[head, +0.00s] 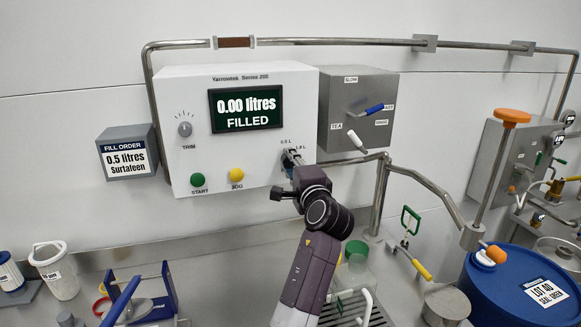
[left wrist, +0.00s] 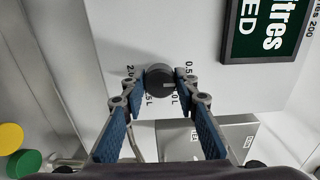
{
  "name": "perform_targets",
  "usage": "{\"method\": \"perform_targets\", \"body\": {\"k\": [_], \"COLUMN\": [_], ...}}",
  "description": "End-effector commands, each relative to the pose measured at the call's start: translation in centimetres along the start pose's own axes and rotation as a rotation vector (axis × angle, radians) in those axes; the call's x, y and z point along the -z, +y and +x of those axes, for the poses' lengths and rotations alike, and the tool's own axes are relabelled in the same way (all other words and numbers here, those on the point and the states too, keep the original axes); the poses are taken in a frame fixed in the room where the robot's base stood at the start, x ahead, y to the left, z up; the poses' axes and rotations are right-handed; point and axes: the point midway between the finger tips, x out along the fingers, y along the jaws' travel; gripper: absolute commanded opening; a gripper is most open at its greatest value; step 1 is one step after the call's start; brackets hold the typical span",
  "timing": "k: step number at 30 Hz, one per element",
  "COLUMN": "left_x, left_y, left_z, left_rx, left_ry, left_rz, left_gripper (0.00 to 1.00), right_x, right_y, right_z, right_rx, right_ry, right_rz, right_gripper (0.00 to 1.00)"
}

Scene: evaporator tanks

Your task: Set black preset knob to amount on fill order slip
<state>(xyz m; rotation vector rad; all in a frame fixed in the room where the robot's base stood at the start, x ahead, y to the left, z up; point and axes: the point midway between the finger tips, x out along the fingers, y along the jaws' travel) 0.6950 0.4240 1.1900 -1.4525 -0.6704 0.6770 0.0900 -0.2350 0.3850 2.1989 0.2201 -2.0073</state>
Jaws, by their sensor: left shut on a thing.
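The black preset knob (left wrist: 160,78) is on the front of the white filler box (head: 185,82). My left gripper (left wrist: 161,84) is shut on the knob, one finger on each side. Labels around the knob include 0.5 and 2.0; others are partly hidden by the fingers. A pale line on the knob points right in the left wrist view; which label it meets I cannot tell. In the head view my left gripper (head: 293,163) covers most of the knob. The fill order slip (head: 125,158) reads 0.5 litres Surtafeen. My right gripper is not in view.
The display (head: 245,108) reads 0.00 litres FILLED. A green START button (head: 198,180), a yellow button (head: 236,175) and a TRIM dial (head: 185,129) are on the same box. A grey valve box (head: 375,90) with blue and white levers stands close on the right.

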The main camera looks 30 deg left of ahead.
Motion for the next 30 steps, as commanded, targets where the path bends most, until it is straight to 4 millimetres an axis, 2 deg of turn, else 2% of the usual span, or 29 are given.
{"method": "perform_targets", "body": {"k": [16, 17, 21, 30], "left_x": [0.03, 0.03, 0.03, 0.03], "left_y": [0.30, 0.30, 0.25, 0.11], "left_z": [-0.02, -0.02, -0.01, -0.13], "left_rx": [-0.007, -0.007, -0.005, -0.002], "left_ry": [0.000, 0.000, 0.000, 0.000], "left_rz": [-0.028, -0.028, -0.027, -0.027], "left_gripper": [0.04, 0.29, 0.44, 0.46], "right_x": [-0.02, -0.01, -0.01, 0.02], "right_y": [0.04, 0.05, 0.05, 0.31], "right_z": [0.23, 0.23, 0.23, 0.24], "right_rx": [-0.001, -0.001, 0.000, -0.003], "right_ry": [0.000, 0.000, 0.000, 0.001], "right_rz": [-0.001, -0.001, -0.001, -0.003], "right_gripper": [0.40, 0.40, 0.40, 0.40]}}
